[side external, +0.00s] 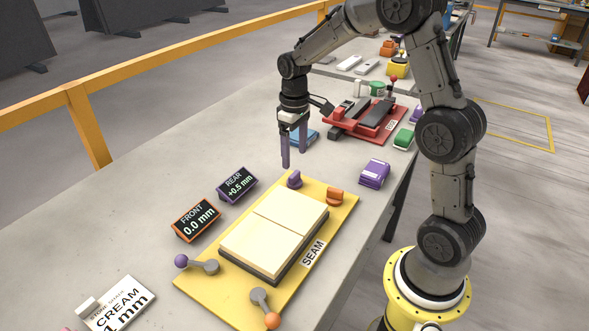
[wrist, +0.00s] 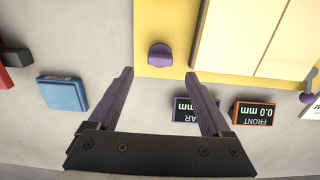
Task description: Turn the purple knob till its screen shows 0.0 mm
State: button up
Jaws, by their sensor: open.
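The purple knob (side external: 294,179) stands at the far corner of the yellow board (side external: 340,215). It also shows in the wrist view (wrist: 160,55), ahead of the gap between my fingertips. The purple-framed REAR screen (side external: 237,185) reads +0.5 mm. In the wrist view the REAR screen (wrist: 186,110) is partly hidden by my right finger. My gripper (side external: 294,150) is open and empty, above and behind the knob, apart from it. In the wrist view my gripper's fingers (wrist: 160,75) are spread wider than the knob.
The orange-framed FRONT screen (side external: 197,218) reads 0.0 mm. An orange knob (side external: 335,196), pale slabs (side external: 275,231) and two levers, one with a purple ball (side external: 181,261), one orange (side external: 272,320), are on the board. A blue block (wrist: 63,94) and purple block (side external: 374,173) stand nearby.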

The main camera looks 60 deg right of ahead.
aim_at(294, 173)
notch_tip(294, 173, down, 6)
jog(key=shift+r, duration=0.1)
dwell(0.4)
grip_shut()
jog(key=shift+m, duration=0.3)
jog(key=m, duration=0.4)
jog(key=shift+m, duration=2.6)
